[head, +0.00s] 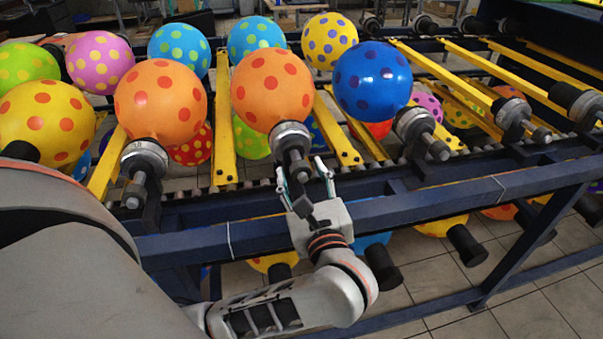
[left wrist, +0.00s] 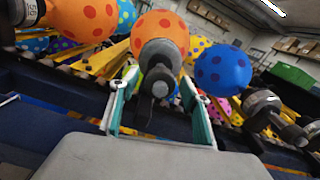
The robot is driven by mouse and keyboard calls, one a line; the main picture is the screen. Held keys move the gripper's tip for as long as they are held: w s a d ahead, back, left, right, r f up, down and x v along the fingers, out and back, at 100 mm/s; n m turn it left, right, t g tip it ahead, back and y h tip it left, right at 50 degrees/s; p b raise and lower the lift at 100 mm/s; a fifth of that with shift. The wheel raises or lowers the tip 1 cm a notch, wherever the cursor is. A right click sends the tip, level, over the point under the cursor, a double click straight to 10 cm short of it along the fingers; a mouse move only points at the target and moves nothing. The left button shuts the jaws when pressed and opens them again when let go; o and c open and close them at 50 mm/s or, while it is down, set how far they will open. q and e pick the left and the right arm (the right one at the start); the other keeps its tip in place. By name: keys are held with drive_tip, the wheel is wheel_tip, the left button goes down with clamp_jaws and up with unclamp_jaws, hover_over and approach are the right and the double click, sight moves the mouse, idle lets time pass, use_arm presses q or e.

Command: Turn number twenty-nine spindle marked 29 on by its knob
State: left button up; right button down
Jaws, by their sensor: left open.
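A spindle (head: 290,138) with a grey collar and dark knob carries an orange balloon (head: 272,88) with red dots; no number can be read on it. My left gripper (head: 306,172) is open at this spindle's near end. In the left wrist view the knob (left wrist: 159,88) appears between the two spread fingers (left wrist: 160,85), not gripped; whether they touch it I cannot tell. The spindle to its left (head: 143,160) holds another orange balloon (head: 160,101) and has a small mark too blurred to read. My right gripper is not in view.
A dark blue frame rail (head: 400,208) runs just below my gripper. Yellow bars (head: 223,130) and more balloons lie behind. Dark cylinders (head: 467,244) hang below the rail.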

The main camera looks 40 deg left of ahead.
use_arm(q)
drive_tip(key=shift+a, duration=0.1)
drive_tip(key=c, duration=1.1)
